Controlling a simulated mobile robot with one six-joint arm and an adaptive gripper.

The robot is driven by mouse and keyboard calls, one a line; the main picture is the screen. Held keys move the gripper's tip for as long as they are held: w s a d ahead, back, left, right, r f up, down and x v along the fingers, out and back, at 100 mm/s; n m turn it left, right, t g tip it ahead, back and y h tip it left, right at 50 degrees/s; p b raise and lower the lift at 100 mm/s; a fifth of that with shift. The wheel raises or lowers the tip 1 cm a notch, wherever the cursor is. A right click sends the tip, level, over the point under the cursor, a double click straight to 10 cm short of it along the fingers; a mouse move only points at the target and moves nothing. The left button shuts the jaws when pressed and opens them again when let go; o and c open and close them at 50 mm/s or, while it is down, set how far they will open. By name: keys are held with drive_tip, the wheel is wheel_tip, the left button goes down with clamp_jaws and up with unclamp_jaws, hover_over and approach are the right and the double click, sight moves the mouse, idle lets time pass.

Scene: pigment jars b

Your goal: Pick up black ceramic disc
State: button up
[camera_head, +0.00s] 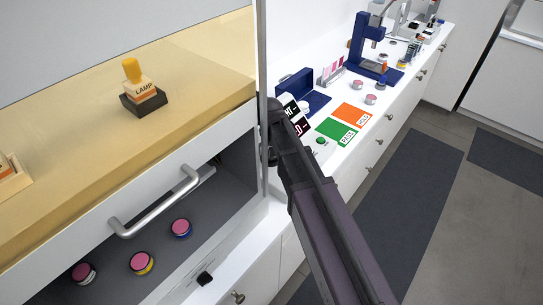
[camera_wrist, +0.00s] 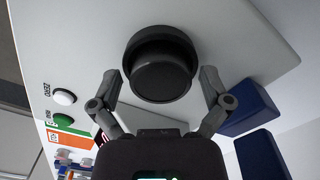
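A dark round object (camera_wrist: 160,70), which appears to be the black ceramic disc, lies in the upper middle of the wrist view on a white surface. My gripper (camera_wrist: 160,76) is open. Its two fingers stand on the left and right of the dark object, with visible gaps at both sides. The object is not held. In the head view my arm reaches toward the white counter, and its end is mostly hidden behind the cabinet edge. The disc cannot be made out there.
The white counter (camera_head: 288,203) carries green (camera_head: 336,131) and orange (camera_head: 354,115) cards and a blue stand (camera_head: 307,83). A blue block (camera_wrist: 243,108) is right of my gripper. A yellow-handled stamp (camera_head: 139,88) stands above.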

drive_tip(key=c, duration=0.9)
drive_tip(key=shift+r, duration=0.1)
wheel_tip(320, 180, up, 28)
drive_tip(key=p, duration=2.8)
